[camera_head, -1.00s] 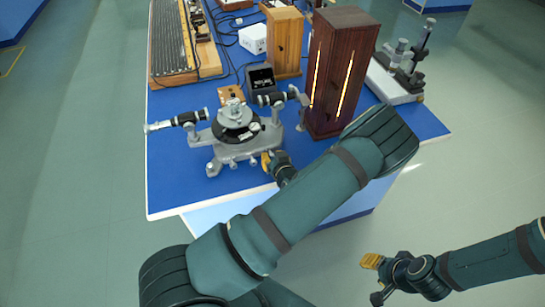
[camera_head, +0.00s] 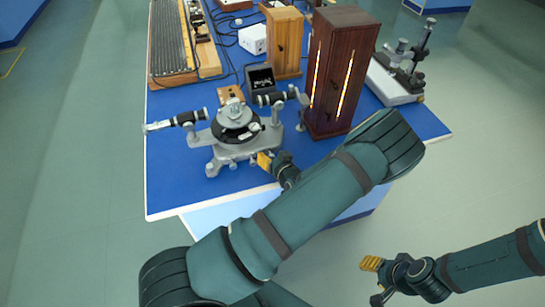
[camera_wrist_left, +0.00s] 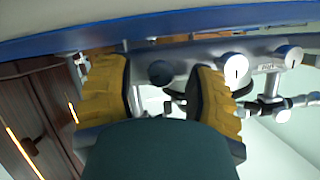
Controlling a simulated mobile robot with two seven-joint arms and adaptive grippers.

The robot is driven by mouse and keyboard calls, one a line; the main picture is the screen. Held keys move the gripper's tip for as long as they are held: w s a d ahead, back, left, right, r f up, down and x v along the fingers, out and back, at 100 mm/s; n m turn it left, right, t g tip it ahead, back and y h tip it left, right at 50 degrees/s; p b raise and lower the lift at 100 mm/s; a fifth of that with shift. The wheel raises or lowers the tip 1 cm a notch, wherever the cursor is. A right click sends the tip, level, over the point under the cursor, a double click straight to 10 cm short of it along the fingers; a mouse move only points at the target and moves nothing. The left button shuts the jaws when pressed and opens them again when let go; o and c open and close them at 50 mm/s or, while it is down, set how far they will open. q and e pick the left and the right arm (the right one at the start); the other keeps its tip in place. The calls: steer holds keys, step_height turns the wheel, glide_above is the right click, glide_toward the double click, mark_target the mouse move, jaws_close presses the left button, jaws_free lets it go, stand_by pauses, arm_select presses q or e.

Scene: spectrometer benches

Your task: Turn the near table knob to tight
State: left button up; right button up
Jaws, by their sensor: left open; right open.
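The spectrometer (camera_head: 236,125), grey with a black round table, stands near the front edge of the blue bench. Several small knobs sit low on its near side. My left gripper (camera_head: 264,160) is at the lower right of its base. In the left wrist view the yellow fingers (camera_wrist_left: 160,98) are apart, with a dark round knob (camera_wrist_left: 160,72) in the gap, seemingly beyond the tips; contact cannot be told. Silver knobs (camera_wrist_left: 235,68) show to the right of the fingers. Which knob is the near table knob is not clear. My right gripper (camera_head: 371,263) is open and empty, away from the bench.
A tall dark wooden box (camera_head: 338,70) with a lit slit stands right of the spectrometer, close to my left arm. A black box (camera_head: 260,79) and a lighter wooden cabinet (camera_head: 283,40) stand behind. The bench's front left corner (camera_head: 170,195) is clear.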

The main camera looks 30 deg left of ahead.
arm_select(q)
steer(key=shift+d, duration=0.1)
steer(key=v, duration=1.2)
steer(key=shift+f, duration=0.1)
steer(key=s+d+f+m+g+h, duration=0.1)
steer(key=s+d+f+g+h, duration=0.15)
steer(key=f+h, duration=0.2)
steer(key=s+d+f+m+g+h, duration=0.1)
steer(key=s+d+f+h, duration=0.15)
steer(key=f, duration=0.35)
steer(key=s+d+r+m+g+h, duration=0.2)
steer(key=s+d+m+h, duration=0.2)
steer(key=d+h, duration=0.3)
steer(key=shift+s+d+r+h, duration=0.15)
steer(key=shift+s+r+h, duration=0.25)
steer(key=shift+s+h, duration=0.2)
